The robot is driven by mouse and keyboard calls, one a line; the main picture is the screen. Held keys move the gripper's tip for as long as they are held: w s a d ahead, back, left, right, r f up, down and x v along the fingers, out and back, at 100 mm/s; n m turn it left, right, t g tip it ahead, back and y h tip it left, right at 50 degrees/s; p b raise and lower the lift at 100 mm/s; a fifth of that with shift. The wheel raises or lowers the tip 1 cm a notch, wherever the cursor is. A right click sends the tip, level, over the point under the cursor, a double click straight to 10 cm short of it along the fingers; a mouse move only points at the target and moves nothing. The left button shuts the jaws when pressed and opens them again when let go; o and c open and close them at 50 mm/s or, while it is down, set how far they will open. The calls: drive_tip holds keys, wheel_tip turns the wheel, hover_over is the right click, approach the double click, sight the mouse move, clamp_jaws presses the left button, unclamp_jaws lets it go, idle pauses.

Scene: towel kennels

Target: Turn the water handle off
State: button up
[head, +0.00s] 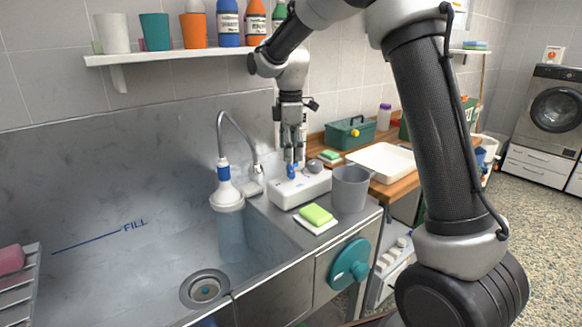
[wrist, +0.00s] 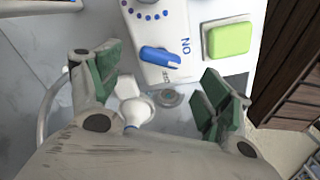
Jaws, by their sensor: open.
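The water handle (head: 291,171) is a small blue lever on a white control box (head: 301,190) beside the sink. In the wrist view the handle (wrist: 160,57) lies roughly crosswise on the box (wrist: 180,20), with "ON" printed to its right, small lettering below it and an arc of blue dots above. My gripper (head: 291,152) points down just above the handle. In the wrist view my gripper (wrist: 162,68) is open, its green pads apart on either side of the handle. Contact cannot be told. A pale bluish column (head: 231,235) hangs below the tap head (head: 227,198).
A green sponge (head: 316,214) lies on a white dish in front of the box. A grey cup (head: 350,189) stands right of the box, near a white tray (head: 382,161). The curved tap (head: 238,122) rises at the left. A shelf (head: 180,54) with bottles hangs above.

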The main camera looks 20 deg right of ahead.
sight(290, 168)
wheel_tip(290, 168, down, 6)
drive_tip(key=shift+r, duration=0.1)
drive_tip(key=c, duration=1)
drive_tip(key=shift+m, duration=0.4)
drive_tip(key=m, duration=1.1)
idle(0.4)
